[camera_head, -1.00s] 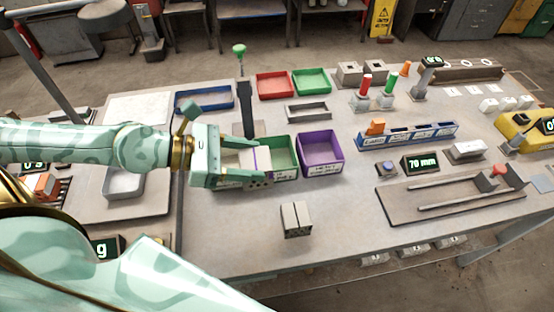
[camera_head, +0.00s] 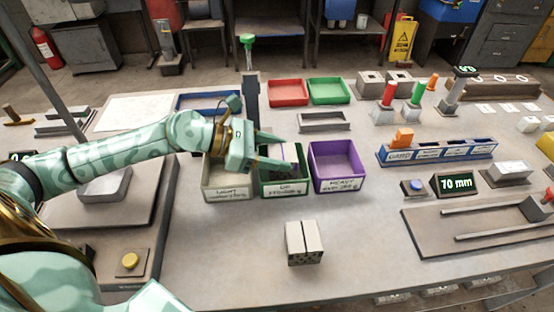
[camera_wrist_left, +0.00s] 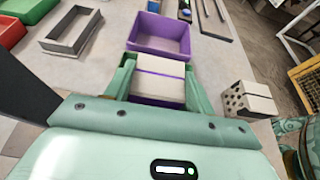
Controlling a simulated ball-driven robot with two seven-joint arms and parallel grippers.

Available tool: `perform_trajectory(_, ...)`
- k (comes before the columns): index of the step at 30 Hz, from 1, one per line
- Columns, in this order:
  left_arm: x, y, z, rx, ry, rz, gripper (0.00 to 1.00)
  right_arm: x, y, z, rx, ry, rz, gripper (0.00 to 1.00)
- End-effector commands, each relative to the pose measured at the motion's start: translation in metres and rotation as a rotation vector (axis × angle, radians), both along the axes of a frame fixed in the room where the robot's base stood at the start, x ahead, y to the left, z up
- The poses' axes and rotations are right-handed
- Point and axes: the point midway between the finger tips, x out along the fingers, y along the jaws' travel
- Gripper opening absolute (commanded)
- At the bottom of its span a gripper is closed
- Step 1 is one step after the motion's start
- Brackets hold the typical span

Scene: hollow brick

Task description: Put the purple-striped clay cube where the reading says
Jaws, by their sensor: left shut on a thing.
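My left gripper (camera_head: 275,153) is shut on the purple-striped clay cube (camera_wrist_left: 158,78). The cube is pale with a purple band and sits between both fingers in the left wrist view. In the head view the gripper is over the green bin (camera_head: 284,191), and the fingers hide most of the cube. The cream bin (camera_head: 226,194), labelled light, is left of it. The purple bin (camera_head: 338,184), labelled heavy, is right of it and also shows beyond the cube in the left wrist view (camera_wrist_left: 160,50). My right gripper is not in view.
A holed grey block (camera_head: 303,243) stands in front of the bins. Red (camera_head: 287,104) and green (camera_head: 328,104) trays and a grey frame (camera_head: 324,128) lie farther back. The front table is mostly clear.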

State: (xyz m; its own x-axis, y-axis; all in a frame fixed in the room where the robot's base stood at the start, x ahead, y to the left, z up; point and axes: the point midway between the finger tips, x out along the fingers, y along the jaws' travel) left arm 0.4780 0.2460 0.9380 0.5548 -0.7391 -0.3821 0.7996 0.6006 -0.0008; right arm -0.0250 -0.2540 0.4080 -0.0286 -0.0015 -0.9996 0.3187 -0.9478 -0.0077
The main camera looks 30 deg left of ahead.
Motion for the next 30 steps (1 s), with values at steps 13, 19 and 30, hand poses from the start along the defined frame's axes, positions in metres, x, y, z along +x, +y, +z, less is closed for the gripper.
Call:
perform_trajectory(13,0.0,0.0,-0.021,-0.001,0.001,0.002,0.23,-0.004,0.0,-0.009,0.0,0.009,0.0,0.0)
perform_trajectory(19,0.0,0.0,-0.021,-0.001,0.001,0.002,0.63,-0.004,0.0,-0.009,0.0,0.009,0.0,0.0)
perform_trajectory(30,-0.013,0.016,-0.01,0.001,0.005,0.003,0.63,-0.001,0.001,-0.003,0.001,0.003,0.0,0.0)
